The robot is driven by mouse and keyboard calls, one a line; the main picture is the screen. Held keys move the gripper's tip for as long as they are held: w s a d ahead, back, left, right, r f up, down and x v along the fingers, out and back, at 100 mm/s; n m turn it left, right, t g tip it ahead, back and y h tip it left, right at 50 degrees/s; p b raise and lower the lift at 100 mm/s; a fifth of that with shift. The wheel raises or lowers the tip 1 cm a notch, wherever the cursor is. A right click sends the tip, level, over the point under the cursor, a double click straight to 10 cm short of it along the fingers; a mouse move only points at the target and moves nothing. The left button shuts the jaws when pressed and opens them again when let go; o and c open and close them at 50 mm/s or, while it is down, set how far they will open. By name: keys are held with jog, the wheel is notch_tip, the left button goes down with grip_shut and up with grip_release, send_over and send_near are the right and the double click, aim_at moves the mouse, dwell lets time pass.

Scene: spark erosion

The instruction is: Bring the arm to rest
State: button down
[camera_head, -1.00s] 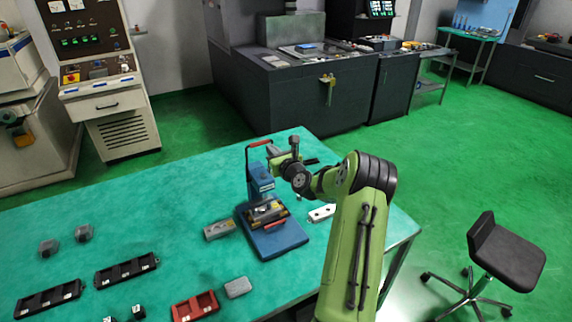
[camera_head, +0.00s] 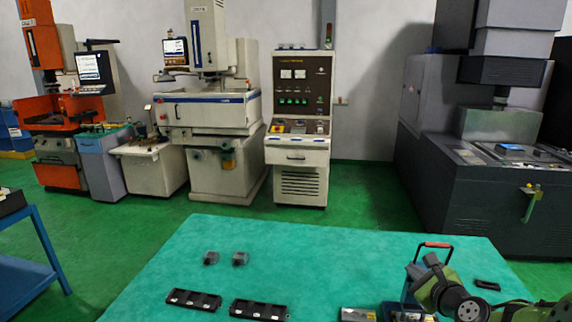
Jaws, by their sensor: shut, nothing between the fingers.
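My gripper (camera_head: 426,272) is at the lower right, at the end of my green arm (camera_head: 436,291), above the right part of the teal table. It is shut and no object shows in it. The fingers are small and hard to make out.
The table's middle is clear. Machines stand behind.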

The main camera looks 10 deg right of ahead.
jog(key=s+a+r+n+g, duration=0.1)
jog(key=s+a+n+g, duration=0.15)
jog(key=a+n, duration=0.3)
jog(key=s+a+r+n+g+y, duration=0.1)
jog(key=s+a+n, duration=0.2)
jog(key=a+n, duration=0.3)
jog(key=s+a+r+n+g, duration=0.1)
jog(key=s+a+n+g, duration=0.15)
jog(key=a+n, duration=0.35)
jog(key=s+a+n+g+h, duration=0.1)
jog(key=s+a+n, duration=0.3)
jog(key=s+n, duration=0.7)
jog(key=s+g+b, duration=0.1)
jog(key=s, duration=0.9)
jog(key=shift+s+a+g, duration=0.15)
jog(key=shift+s+g, duration=0.15)
jog(key=shift+r+n, duration=0.15)
jog(key=shift+n, duration=0.1)
